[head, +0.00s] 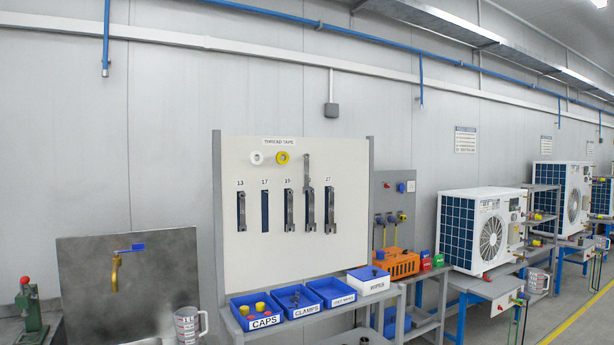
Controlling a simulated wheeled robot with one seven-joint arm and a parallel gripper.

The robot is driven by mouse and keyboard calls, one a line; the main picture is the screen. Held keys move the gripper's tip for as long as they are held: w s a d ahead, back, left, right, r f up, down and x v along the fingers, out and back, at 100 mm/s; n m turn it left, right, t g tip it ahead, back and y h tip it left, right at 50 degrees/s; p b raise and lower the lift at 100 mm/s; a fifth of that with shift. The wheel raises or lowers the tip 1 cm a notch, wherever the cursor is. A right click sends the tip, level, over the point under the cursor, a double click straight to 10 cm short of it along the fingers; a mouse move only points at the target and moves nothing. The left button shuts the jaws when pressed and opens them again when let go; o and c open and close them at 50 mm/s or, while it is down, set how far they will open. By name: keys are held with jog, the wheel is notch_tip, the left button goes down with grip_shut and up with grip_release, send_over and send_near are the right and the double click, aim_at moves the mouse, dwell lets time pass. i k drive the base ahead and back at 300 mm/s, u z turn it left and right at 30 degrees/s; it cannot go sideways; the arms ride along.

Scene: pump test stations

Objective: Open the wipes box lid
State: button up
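The wipes box (372,287) is a small white box with a label on its front, the lettering too small to read surely. It stands at the right end of the bench shelf, right of the blue bins. Its blue lid (361,273) lies flat on top and looks closed. A small dark knob shows on the lid. My gripper is not in the head view.
Blue bins marked caps (263,322) and clamps (305,311) and a third bin (341,301) stand left of the box. An orange case (401,264) is close behind it on the right. A tool board (292,190) rises behind. A measuring jug (188,326) stands left.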

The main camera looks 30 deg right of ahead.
aim_at(365, 274)
jog(key=z, duration=1.15)
jog(key=i, duration=0.85)
jog(key=u, duration=0.6)
jog(key=i, duration=1)
jog(key=u, duration=0.35)
